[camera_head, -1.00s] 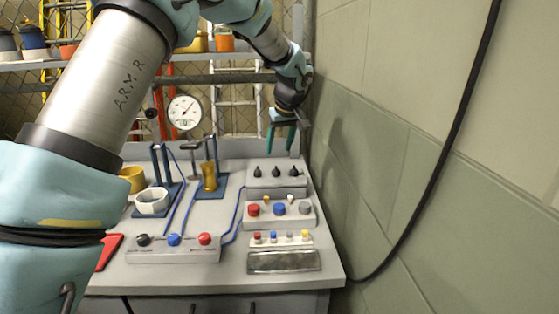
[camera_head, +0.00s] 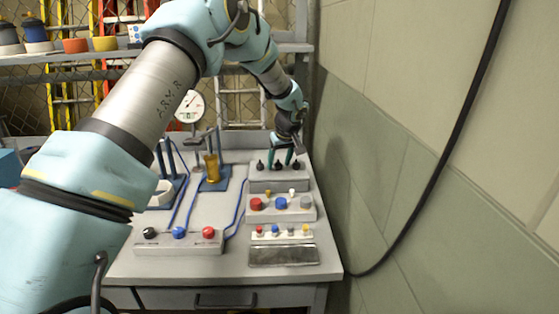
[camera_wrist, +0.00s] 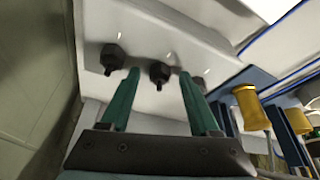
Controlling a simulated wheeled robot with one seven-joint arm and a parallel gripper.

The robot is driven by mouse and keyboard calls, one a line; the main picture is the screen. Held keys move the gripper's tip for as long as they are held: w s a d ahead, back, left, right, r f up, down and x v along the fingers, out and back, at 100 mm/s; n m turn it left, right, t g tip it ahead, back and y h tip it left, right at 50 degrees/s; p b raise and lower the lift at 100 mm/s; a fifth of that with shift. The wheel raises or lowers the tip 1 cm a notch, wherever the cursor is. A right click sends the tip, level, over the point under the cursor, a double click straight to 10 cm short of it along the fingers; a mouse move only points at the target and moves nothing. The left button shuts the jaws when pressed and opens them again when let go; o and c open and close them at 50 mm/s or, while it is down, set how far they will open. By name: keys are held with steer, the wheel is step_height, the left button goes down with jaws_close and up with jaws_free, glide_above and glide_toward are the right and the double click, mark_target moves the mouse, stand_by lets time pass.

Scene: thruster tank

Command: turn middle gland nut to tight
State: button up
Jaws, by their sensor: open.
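Three black gland nuts stand in a row on a grey block (camera_head: 278,184) at the back right of the bench. The middle gland nut (camera_head: 277,165) also shows in the wrist view (camera_wrist: 159,72), with a pointed tip and a white mark on the block behind it. My gripper (camera_head: 285,155) is open and empty, pointing down at the block. In the wrist view its two teal fingers (camera_wrist: 157,78) lie to either side of the middle nut. I cannot tell whether the fingertips reach down around it. The right finger partly hides one outer nut.
An outer nut (camera_wrist: 112,56) sits beside the left finger in the wrist view. Panels with coloured knobs (camera_head: 281,204) stand in front of the block. A yellow cylinder (camera_head: 211,167) on a blue stand is to the left. The wall (camera_head: 380,180) rises close on the right.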

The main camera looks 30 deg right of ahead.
jaws_close()
stand_by(0.4)
stand_by(0.4)
steer(key=m+h+b, duration=0.1)
steer(key=m, duration=0.1)
steer(key=shift+a+m+b, duration=0.2)
steer(key=shift+m+b, duration=0.2)
steer(key=m, duration=0.1)
steer(key=m+g+h, duration=0.1)
steer(key=m, duration=0.1)
steer(key=shift+w+a+r+m, duration=0.1)
steer(key=shift+w+a+m, duration=0.05)
steer(key=shift+m, duration=0.15)
steer(key=m+p, duration=0.1)
steer(key=m, duration=0.1)
steer(key=m+g+h+p, duration=0.1)
steer(key=m, duration=0.1)
steer(key=shift+w+a+h, duration=0.1)
steer(key=shift+w+h, duration=0.05)
steer(key=shift+h, duration=0.15)
steer(key=shift+w+m+g+p, duration=0.15)
steer(key=shift+m+g+p, duration=0.7)
steer(key=shift+m, duration=1.55)
